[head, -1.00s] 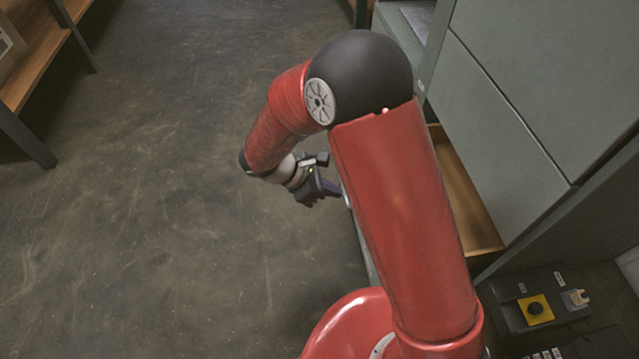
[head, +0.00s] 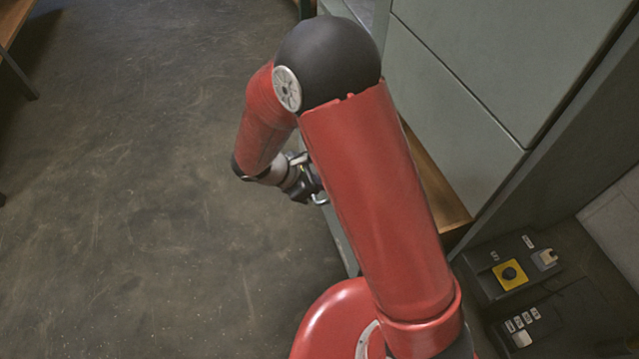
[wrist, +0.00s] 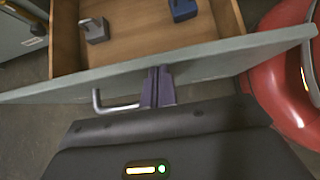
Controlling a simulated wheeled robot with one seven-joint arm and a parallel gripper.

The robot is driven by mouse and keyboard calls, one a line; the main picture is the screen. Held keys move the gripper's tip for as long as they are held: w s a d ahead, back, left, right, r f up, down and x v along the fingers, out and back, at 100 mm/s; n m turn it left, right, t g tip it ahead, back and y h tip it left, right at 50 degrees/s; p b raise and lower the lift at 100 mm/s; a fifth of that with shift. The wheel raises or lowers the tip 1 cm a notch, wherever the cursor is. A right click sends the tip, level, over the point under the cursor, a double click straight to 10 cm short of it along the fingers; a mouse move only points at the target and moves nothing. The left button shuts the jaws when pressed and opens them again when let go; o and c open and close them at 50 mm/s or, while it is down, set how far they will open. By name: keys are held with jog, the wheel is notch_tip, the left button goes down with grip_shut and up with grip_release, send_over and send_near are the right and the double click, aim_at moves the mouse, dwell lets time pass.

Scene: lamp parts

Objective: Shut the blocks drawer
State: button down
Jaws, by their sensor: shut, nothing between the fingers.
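The blocks drawer is open, and its wooden inside (wrist: 140,45) shows in the wrist view. A grey block (wrist: 94,30) and a blue block (wrist: 183,10) lie in it. Its grey-green front (wrist: 215,58) carries a bent metal handle (wrist: 113,107). My gripper (wrist: 159,75) is shut and empty, its purple fingers at the outer side of the front, just right of the visible handle end. I cannot tell whether they touch it. In the head view my gripper (head: 316,188) is beside the drawer (head: 440,190), which my arm largely hides.
Grey-green cabinet panels (head: 455,85) stand above and behind the drawer. Open floor (head: 130,210) lies to the left. A wooden bench or shelf (head: 12,22) is at the far upper left.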

jog(key=w+d, duration=0.3)
jog(key=d, duration=0.8)
jog(key=w+d+b, duration=0.1)
jog(key=w+d, duration=0.2)
jog(key=d, duration=0.8)
jog(key=shift+w+d, duration=0.15)
